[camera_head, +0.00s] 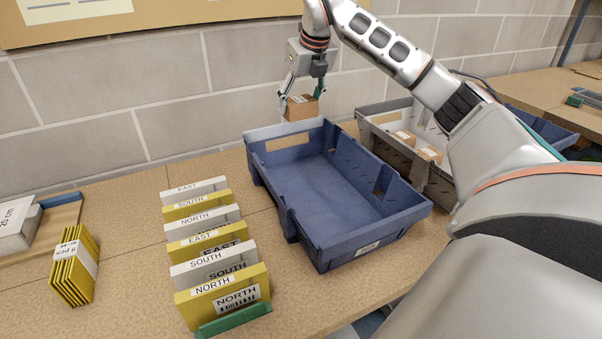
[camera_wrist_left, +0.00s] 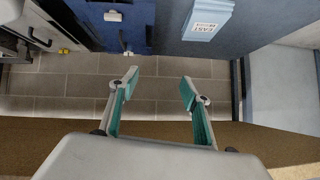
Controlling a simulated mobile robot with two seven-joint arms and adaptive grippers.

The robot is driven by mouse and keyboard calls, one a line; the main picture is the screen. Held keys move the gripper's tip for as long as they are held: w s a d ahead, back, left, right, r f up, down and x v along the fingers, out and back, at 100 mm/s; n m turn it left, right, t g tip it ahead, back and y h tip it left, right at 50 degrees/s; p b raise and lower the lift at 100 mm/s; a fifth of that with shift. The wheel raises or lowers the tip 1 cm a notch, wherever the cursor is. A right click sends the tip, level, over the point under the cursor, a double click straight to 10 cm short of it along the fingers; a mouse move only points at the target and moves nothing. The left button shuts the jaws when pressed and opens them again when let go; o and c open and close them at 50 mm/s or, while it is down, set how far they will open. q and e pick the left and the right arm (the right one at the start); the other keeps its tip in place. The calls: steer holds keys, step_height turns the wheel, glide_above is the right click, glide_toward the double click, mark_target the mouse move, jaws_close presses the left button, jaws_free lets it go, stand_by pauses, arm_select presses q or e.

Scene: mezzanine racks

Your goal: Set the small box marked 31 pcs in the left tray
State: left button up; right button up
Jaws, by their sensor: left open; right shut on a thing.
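My right gripper (camera_head: 302,98) is shut on a small brown cardboard box (camera_head: 301,109) with a white label. It holds the box above the far end of the blue tray (camera_head: 262,178), the left one of the trays. The label print is too small to read. The blue tray is empty. A grey tray (camera_head: 366,133) stands to its right, partly hidden by my right arm, with small brown boxes (camera_head: 428,155) inside. My left gripper (camera_wrist_left: 160,95) is open and empty in the left wrist view, over a tiled floor; the head view does not show it.
A row of yellow and white cards (camera_head: 215,250), marked EAST, SOUTH and NORTH, stands left of the blue tray. A yellow bundle (camera_head: 74,268) and a white box (camera_head: 16,225) lie further left. A block wall closes off the back.

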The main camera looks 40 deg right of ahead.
steer(key=shift+d, duration=0.25)
steer(key=shift+d+f, duration=0.1)
steer(key=shift+f, duration=0.3)
step_height(320, 180, down, 15)
steer(key=b, duration=0.5)
steer(key=shift+r, duration=0.1)
steer(key=shift+f, duration=0.35)
step_height(320, 180, down, 4)
steer(key=shift+r+b, duration=0.1)
steer(key=shift+b, duration=0.4)
steer(key=shift+w, duration=0.1)
steer(key=shift+r, duration=0.15)
arm_select(q)
steer(key=shift+w+d+f, duration=0.15)
steer(key=shift+w+f, duration=0.1)
steer(key=shift+f, duration=0.25)
steer(key=shift+w+d+f, duration=0.1)
steer(key=shift+w+f, duration=0.15)
steer(key=shift+f, duration=0.25)
